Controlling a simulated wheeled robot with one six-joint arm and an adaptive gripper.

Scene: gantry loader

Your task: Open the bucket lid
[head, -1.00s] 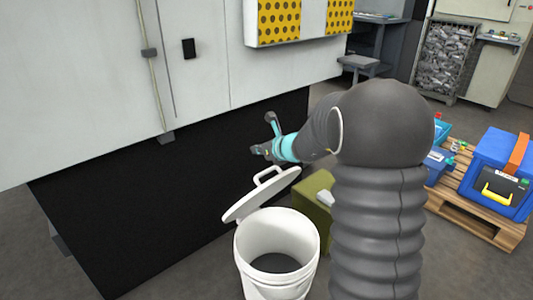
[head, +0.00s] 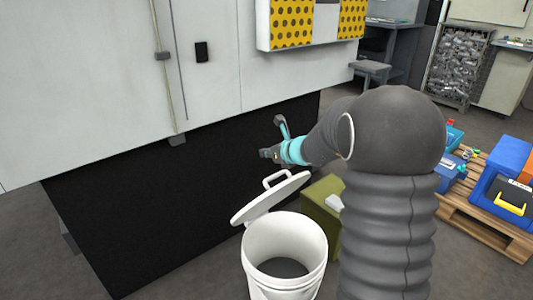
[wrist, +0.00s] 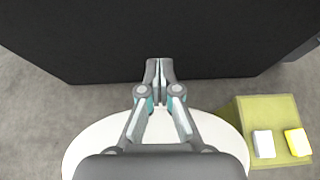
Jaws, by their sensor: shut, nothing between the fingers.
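The white bucket (head: 285,243) stands on the floor, its mouth uncovered and its inside visible down to a dark bottom. Its white lid (head: 268,199) is raised and tilted at the far side of the rim, with a loop handle (head: 281,178) on it. My gripper (head: 268,152) is above and beyond the lid, apart from it in the head view. In the wrist view my gripper (wrist: 159,66) has its fingertips together with nothing between them. A white round surface, apparently the lid (wrist: 95,140), shows below it, partly hidden by the gripper body.
A large machine with white panels (head: 100,90) and a black base (head: 180,200) stands close behind the bucket. An olive box (head: 320,200) is right of the bucket, with white and yellow blocks (wrist: 295,142) on top. A loaded wooden pallet (head: 480,225) is at right.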

